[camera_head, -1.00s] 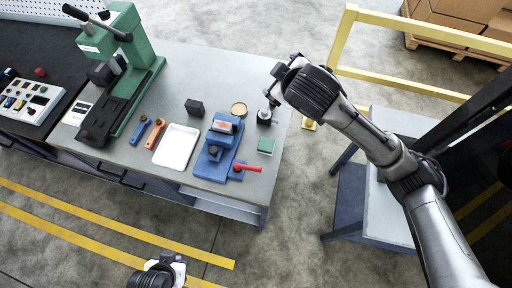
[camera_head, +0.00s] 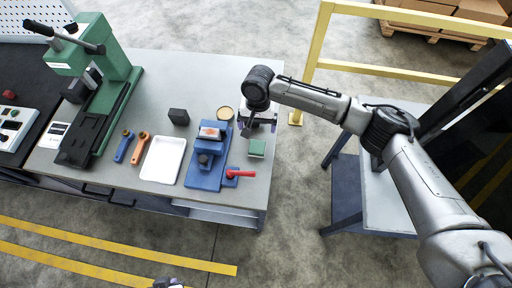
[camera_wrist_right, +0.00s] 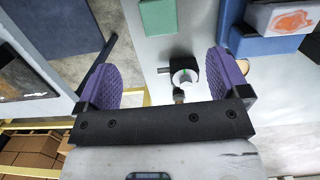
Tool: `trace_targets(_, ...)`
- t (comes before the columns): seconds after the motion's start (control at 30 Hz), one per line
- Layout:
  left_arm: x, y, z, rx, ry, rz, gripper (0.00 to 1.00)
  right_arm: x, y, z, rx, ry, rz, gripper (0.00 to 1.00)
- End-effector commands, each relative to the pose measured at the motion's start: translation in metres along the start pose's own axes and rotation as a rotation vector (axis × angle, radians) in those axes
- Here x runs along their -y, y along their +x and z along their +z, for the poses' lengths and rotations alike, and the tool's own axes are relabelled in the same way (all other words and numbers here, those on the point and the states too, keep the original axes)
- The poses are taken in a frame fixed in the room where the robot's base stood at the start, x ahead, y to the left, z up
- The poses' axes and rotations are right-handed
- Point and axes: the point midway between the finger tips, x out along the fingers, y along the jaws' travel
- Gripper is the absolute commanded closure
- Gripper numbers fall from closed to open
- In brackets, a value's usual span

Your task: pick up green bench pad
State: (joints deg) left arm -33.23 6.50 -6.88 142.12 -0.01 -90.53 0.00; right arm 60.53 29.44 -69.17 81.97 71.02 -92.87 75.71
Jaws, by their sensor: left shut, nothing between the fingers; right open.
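The green bench pad (camera_head: 257,148) is a small square block lying near the right end of the grey workbench. In the right wrist view the pad (camera_wrist_right: 158,16) shows at the top, beyond the fingertips and left of centre. My right gripper (camera_head: 262,127) is over the bench just behind the pad in the head view. In the wrist view its two purple-padded fingers (camera_wrist_right: 168,75) are wide apart with nothing gripped; the pad is not between them. Only a sliver of my left gripper (camera_head: 168,283) shows at the bottom edge, away from the bench; its fingertips are hard to make out.
A blue vise (camera_head: 208,160) with a red handle (camera_head: 240,174) stands just left of the pad.

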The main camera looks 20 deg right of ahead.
Motion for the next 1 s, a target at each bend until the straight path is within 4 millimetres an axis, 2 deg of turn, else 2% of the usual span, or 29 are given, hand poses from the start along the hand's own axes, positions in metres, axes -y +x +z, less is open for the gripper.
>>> trace_targets(0.4, 0.003, 0.005, 0.002, 0.001, 0.008, -0.007, 1.00, 0.000, 0.063, 0.000, -0.001, 0.029, 0.002, 0.06)
trace_targets(0.6, 0.003, 0.006, 0.003, 0.002, 0.011, -0.009, 1.00, 0.000, 0.081, -0.001, -0.001, 0.027, 0.000, 0.06)
trace_targets(0.77, 0.003, 0.006, 0.003, 0.002, 0.011, -0.009, 1.00, 0.000, 0.087, -0.001, -0.002, 0.027, 0.001, 0.06)
trace_targets(1.0, 0.001, 0.010, 0.004, 0.001, 0.005, -0.004, 1.00, -0.003, 0.116, -0.007, -0.002, 0.028, 0.002, 0.06)
